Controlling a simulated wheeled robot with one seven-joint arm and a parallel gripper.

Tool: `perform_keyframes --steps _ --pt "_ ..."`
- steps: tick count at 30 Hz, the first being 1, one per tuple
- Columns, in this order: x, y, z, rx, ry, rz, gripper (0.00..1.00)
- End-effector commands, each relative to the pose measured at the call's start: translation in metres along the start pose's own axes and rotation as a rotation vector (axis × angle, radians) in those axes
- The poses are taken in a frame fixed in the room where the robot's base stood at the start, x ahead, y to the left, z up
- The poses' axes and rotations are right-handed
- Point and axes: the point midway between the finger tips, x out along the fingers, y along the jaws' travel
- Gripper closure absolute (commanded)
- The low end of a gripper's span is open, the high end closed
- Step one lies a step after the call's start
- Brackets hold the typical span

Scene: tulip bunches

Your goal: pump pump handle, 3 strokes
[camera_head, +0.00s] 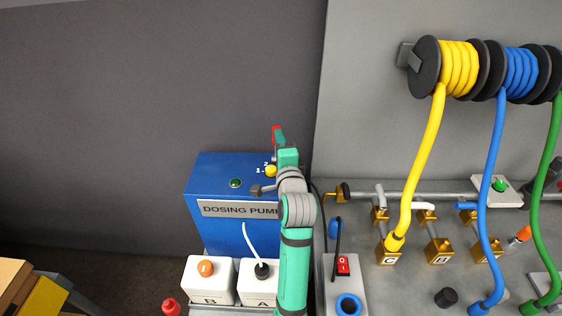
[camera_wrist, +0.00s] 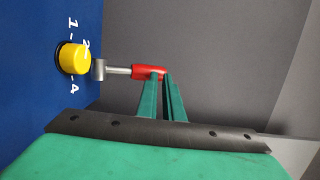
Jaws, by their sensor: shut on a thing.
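The blue dosing pump (camera_head: 222,239) stands left of centre in the head view, with a "DOSING PUMP" label on its front. Its pump handle has a red grip (camera_head: 277,134), which shows above my gripper (camera_head: 287,157). In the wrist view the red grip (camera_wrist: 149,71) sits at the end of a grey metal rod (camera_wrist: 117,71). My gripper's green fingers (camera_wrist: 163,85) are shut on the red grip. The rod runs left to a grey joint beside a yellow knob (camera_wrist: 74,59) marked with numbers. My arm hides part of the pump's right side.
White containers B (camera_head: 207,282) and A (camera_head: 254,285) stand in front of the pump. A red switch box (camera_head: 346,284) is right of my arm. Hose reels and a yellow hose (camera_head: 425,160) are further right, over brass fittings. A grey wall is behind.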

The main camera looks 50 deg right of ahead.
Motion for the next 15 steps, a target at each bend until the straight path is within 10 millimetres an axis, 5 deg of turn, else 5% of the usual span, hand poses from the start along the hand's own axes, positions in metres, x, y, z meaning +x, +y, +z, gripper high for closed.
perform_keyframes --steps 5,15 --pt "-0.017 -0.010 0.004 0.000 -0.002 -0.009 1.00" --pt "-0.083 -0.032 0.000 -0.001 0.007 -0.007 1.00"
